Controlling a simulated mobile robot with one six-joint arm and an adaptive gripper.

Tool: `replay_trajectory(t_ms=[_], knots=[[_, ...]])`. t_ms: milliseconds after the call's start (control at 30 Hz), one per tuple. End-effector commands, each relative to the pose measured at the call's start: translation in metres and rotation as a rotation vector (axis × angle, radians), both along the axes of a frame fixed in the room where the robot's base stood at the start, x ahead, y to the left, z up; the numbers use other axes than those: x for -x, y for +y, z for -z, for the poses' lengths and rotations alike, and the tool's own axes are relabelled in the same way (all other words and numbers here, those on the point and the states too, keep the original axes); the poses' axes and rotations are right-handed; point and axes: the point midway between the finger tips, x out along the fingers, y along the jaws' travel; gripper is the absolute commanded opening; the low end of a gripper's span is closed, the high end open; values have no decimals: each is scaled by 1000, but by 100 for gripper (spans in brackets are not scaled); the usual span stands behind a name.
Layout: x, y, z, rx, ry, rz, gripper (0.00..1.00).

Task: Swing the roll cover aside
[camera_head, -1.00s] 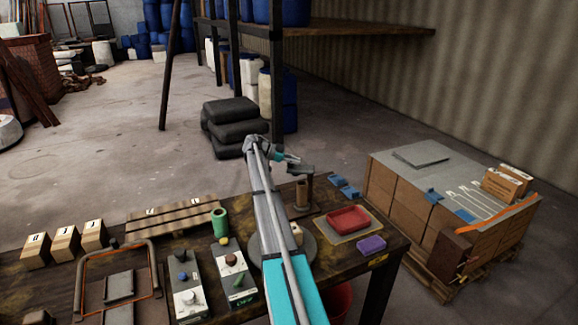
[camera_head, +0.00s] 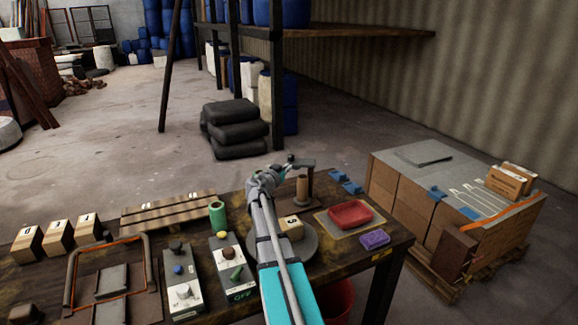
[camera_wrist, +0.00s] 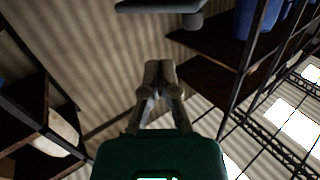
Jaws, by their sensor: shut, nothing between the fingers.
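The roll cover looks to be the small dark flat plate (camera_head: 304,163) on top of an upright post at the back of the bench. A brown roll (camera_head: 302,191) stands upright below it, uncovered at the side. My gripper (camera_head: 290,158) is close to the left end of the plate; whether it touches cannot be told from the head view. In the wrist view my gripper (camera_wrist: 160,76) has its fingertips together and empty. A dark plate with a knob under it, likely the cover (camera_wrist: 155,6), shows above and apart from the fingertips.
A round grey plate (camera_head: 308,243) with a numbered block (camera_head: 291,228) lies beside my arm. A red tray (camera_head: 351,214), a purple sponge (camera_head: 375,239) and blue pieces (camera_head: 345,183) are to the right. Control boxes (camera_head: 181,283) and a wooden pallet (camera_head: 168,213) are left.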

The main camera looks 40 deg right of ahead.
Motion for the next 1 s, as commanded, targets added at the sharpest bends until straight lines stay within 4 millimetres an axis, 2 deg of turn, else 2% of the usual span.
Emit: replay_trajectory(t_ms=[33, 100, 300, 767, 1000], knots=[[11, 15, 6, 18, 12, -53, 0], [13, 28, 7, 40, 27, -123, 0], [15, 52, 9, 79, 56, -243, 0], [13, 54, 8, 86, 60, -263, 0], [7, 45, 8, 86, 60, -262, 0]])
